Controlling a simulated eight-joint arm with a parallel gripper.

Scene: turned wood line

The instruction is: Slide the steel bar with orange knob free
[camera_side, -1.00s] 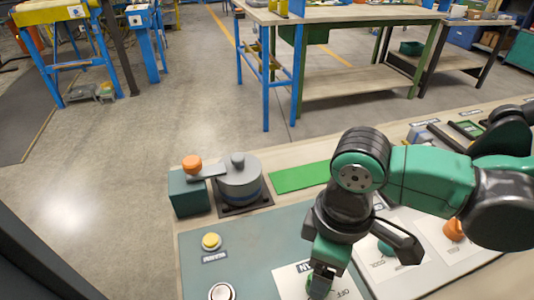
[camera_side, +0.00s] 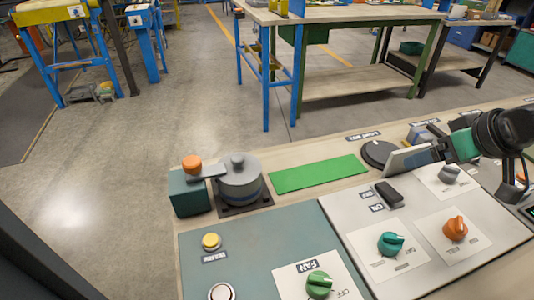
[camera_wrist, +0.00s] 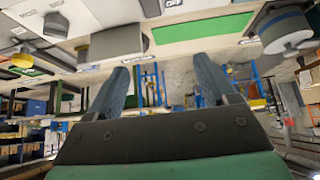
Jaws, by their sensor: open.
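The steel bar (camera_side: 208,173) carries an orange knob (camera_side: 192,162) at its left end, over a dark teal block (camera_side: 188,194). Its right end meets the grey round housing (camera_side: 240,182) on a dark base. The housing also shows at the upper right of the wrist view (camera_wrist: 286,32); I cannot make out the orange knob there. My gripper (camera_side: 402,158) is at the right in the side view, pointing left, well apart from the bar. In the wrist view its two blue-grey fingers (camera_wrist: 163,75) are spread with nothing held between them.
A green mat (camera_side: 318,174) lies right of the housing. A dark disc (camera_side: 378,152) is near my fingers. In front are panels with a yellow button (camera_side: 211,241), a black switch (camera_side: 389,193), a teal knob (camera_side: 391,243), an orange dial (camera_side: 455,228) and a green fan knob (camera_side: 319,284).

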